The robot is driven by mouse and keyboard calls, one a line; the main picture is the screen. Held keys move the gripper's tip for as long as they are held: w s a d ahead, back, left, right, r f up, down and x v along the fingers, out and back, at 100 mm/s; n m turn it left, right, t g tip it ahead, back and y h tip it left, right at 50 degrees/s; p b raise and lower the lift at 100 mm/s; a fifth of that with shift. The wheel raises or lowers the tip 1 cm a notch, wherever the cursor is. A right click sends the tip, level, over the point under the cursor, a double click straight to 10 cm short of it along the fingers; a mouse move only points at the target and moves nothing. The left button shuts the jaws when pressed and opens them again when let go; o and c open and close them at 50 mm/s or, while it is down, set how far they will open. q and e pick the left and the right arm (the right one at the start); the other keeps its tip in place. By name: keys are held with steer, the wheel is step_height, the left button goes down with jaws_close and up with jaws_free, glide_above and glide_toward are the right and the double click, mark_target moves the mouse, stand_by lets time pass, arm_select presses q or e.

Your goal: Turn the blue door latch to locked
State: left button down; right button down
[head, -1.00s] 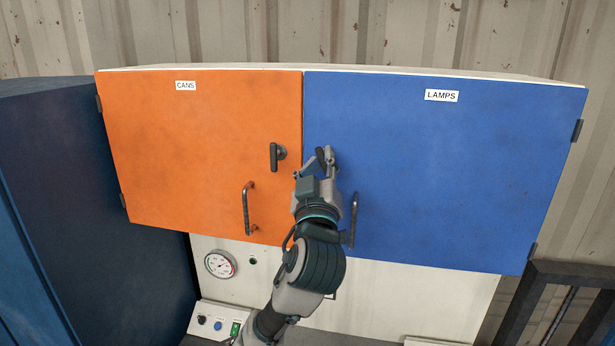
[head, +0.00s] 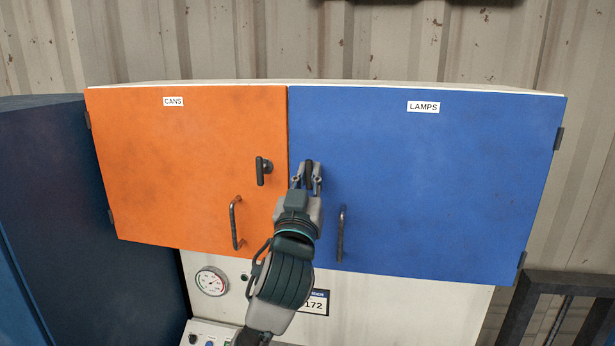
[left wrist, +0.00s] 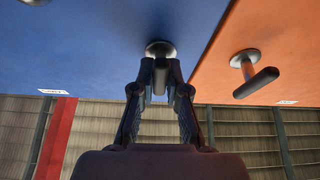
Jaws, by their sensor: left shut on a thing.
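The blue door (head: 430,185), labelled LAMPS, is closed on the right of the cabinet. Its dark latch (head: 308,170) is near the door's left edge and looks roughly upright in the head view. My left gripper (head: 307,182) is shut on this latch, one finger on each side. In the left wrist view the latch's round base (left wrist: 160,47) shows just beyond the fingertips, and the fingers hide part of the handle. My right gripper is not in view.
The orange door (head: 190,150), labelled CANS, is closed beside it, with its own upright latch (head: 261,170) close to my gripper. Bar handles hang below on the orange door (head: 235,222) and the blue door (head: 341,233). A gauge (head: 211,281) sits underneath.

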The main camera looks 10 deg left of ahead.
arm_select(q)
steer(key=shift+w+f, duration=0.1)
steer(key=c, duration=1.2)
jaws_free()
steer(key=shift+w, duration=0.1)
steer(key=shift+o, duration=0.2)
steer(key=shift+w+d+f, duration=0.1)
steer(key=shift+w, duration=0.15)
steer(key=shift+s, duration=0.25)
steer(key=shift+s+f, duration=0.1)
steer(key=shift+s, duration=0.3)
steer(key=v, duration=1)
steer(key=shift+s+f, duration=0.25)
steer(key=shift+f, duration=0.05)
